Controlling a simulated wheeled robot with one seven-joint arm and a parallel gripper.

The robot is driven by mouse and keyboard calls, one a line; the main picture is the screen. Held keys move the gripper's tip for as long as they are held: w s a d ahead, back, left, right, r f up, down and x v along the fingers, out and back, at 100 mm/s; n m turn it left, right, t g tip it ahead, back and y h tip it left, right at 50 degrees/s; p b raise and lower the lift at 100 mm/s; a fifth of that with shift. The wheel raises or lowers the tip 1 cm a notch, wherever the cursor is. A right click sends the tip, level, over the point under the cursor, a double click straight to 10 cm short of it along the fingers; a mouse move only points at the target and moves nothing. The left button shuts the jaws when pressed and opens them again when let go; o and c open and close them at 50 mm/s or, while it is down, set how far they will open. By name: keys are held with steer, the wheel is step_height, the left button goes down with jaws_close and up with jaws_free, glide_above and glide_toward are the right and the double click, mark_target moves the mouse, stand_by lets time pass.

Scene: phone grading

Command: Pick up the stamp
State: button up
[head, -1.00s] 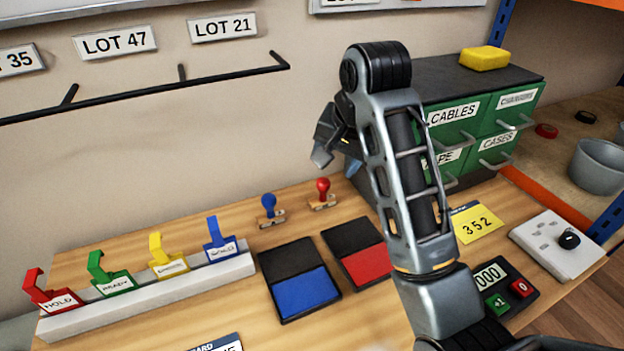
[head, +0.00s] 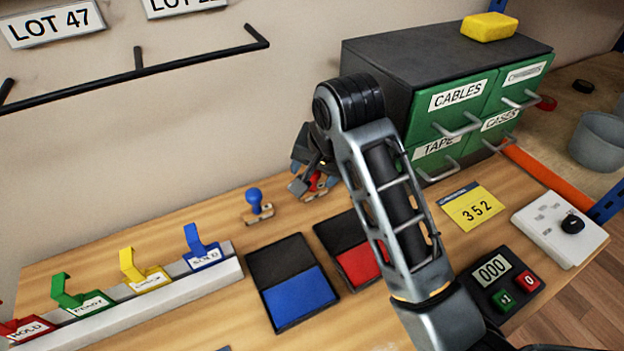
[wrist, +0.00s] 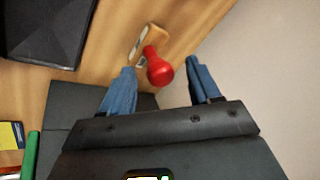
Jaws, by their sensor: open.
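The red-handled stamp (wrist: 158,68) stands on the wooden table in the wrist view. Its red knob lies between the two blue fingertips, with room on both sides. My gripper (wrist: 158,80) is open around it and nothing is held. In the head view my gripper (head: 311,186) is low at the back of the table, and only a bit of the red stamp (head: 314,180) shows between its fingers. A second stamp with a blue handle (head: 255,204) stands upright just to the left, apart from my gripper.
A blue ink pad (head: 302,298) and a partly hidden red ink pad (head: 358,268) lie in front. The green drawer cabinet (head: 392,95) stands close to the right of my gripper, and the wall is behind. A rack of coloured tags (head: 215,275) is at left.

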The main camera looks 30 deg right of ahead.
steer(key=shift+c, duration=0.3)
jaws_close()
stand_by(0.4)
